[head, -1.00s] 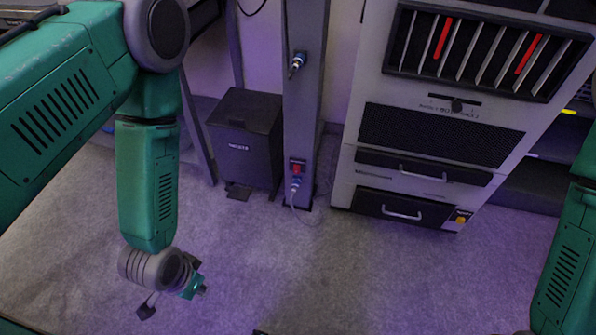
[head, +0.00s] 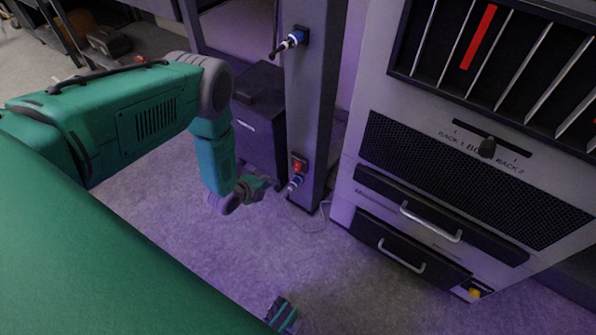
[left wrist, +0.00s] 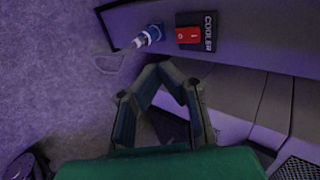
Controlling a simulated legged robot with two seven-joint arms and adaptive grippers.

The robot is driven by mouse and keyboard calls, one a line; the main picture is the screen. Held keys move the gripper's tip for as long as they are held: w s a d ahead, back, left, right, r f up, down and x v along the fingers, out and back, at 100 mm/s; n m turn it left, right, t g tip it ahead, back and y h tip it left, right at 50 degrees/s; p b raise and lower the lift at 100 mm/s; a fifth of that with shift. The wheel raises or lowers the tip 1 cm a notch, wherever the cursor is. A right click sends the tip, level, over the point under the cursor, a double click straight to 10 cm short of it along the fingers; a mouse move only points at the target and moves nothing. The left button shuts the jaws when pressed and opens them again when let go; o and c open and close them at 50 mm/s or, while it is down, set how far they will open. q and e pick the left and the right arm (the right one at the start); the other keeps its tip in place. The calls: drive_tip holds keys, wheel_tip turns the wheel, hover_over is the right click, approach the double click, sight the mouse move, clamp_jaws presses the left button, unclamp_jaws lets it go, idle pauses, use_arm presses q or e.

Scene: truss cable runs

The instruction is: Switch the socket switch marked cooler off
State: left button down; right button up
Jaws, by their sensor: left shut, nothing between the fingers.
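The red socket switch (head: 298,167) is low on the grey post (head: 312,100), just above a blue-and-white plug (head: 294,184). In the left wrist view the red rocker (left wrist: 188,36) bears 0 and I marks, with the label COOLER (left wrist: 208,32) beside it; which side is pressed is unclear. My left gripper (head: 266,184) is left of the switch and plug in the head view, apart from them as far as I can tell. In the left wrist view its fingertips (left wrist: 164,67) meet, empty, below the rocker. A gripper-like part (head: 281,315), perhaps my right one, shows at the bottom edge.
A pale cable loops from the plug to the floor. Another connector (head: 292,41) sits higher on the post. A dark box (head: 262,125) stands behind the post's left. A grey cabinet (head: 352,195) with drawers and a slider stands right. Carpet (head: 340,290) in front is clear.

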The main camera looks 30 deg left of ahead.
sight(298, 167)
use_arm(q)
drive_tip(key=b+x, duration=0.2)
drive_tip(key=x, duration=0.2)
drive_tip(key=r+b+x, duration=0.1)
drive_tip(key=b+x, duration=0.2)
drive_tip(key=x, duration=0.2)
drive_tip(key=w+d+b+x, duration=0.1)
drive_tip(key=b+x, duration=0.1)
drive_tip(key=x, duration=0.2)
drive_tip(key=shift+w+r, duration=0.25)
drive_tip(key=shift+a, duration=0.1)
